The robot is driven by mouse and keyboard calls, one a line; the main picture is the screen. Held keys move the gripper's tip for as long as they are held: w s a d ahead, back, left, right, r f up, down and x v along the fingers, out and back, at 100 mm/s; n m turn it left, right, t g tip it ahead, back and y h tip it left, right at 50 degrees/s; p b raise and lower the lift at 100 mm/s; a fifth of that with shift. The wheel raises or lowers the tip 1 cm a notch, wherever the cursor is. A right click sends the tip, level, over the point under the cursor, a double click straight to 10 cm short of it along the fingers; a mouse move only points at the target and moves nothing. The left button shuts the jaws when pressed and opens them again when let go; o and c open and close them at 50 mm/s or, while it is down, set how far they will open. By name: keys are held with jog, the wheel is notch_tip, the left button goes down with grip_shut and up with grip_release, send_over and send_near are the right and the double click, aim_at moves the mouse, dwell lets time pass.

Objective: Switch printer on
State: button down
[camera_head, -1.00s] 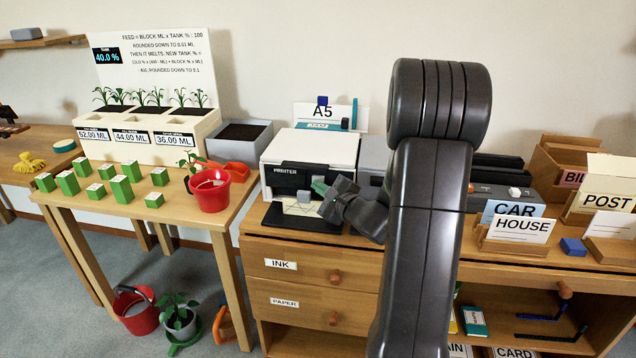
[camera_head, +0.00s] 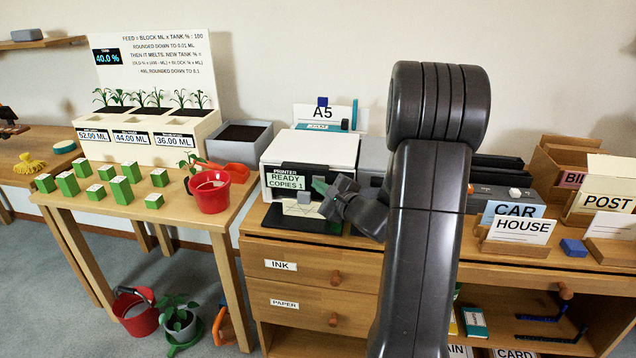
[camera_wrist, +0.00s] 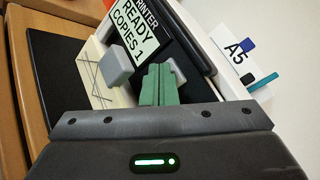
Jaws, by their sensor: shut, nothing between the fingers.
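The white printer (camera_head: 311,150) stands on the wooden cabinet, left of my arm. Its small screen (camera_head: 286,180) is lit and reads "READY COPIES 1"; the same screen shows in the wrist view (camera_wrist: 135,38). My gripper (camera_head: 322,187) is at the printer's front, just right of the screen. In the wrist view its green fingers (camera_wrist: 158,84) are shut together with nothing between them, beside a grey block-like part (camera_wrist: 114,65) on the printer's front. Whether the fingertips touch the printer cannot be told. The switch itself is not clearly seen.
A black tray (camera_head: 296,220) lies before the printer. The CAR (camera_head: 514,209) and HOUSE (camera_head: 520,228) cards stand right of my arm. A red pot (camera_head: 209,192) and several green blocks sit on the left table. An A5 sign (camera_head: 322,114) stands behind.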

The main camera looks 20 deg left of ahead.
jog(key=shift+s, duration=0.1)
jog(key=shift+s+d+b, duration=0.2)
jog(key=shift+s+b, duration=0.35)
jog(key=shift+s, duration=0.15)
jog(key=shift+s, duration=0.1)
jog(key=shift+s+d+f+b, duration=0.1)
jog(key=shift+s+d+b, duration=0.05)
jog(key=shift+s+b, duration=0.35)
jog(key=shift+s+d+b, duration=0.1)
jog(key=shift+s+b, duration=0.15)
jog(key=shift+s, duration=0.35)
jog(key=shift+s+d+b, duration=0.15)
jog(key=shift+s+b, duration=0.1)
jog(key=shift+s, duration=0.4)
jog(key=shift+s+d+b, duration=0.15)
jog(key=shift+s+b, duration=0.05)
jog(key=shift+s, duration=0.4)
jog(key=shift+w+a+r+p, duration=0.15)
jog(key=shift+w+r+p, duration=0.15)
jog(key=shift+w+p, duration=0.6)
jog(key=shift+p, duration=0.75)
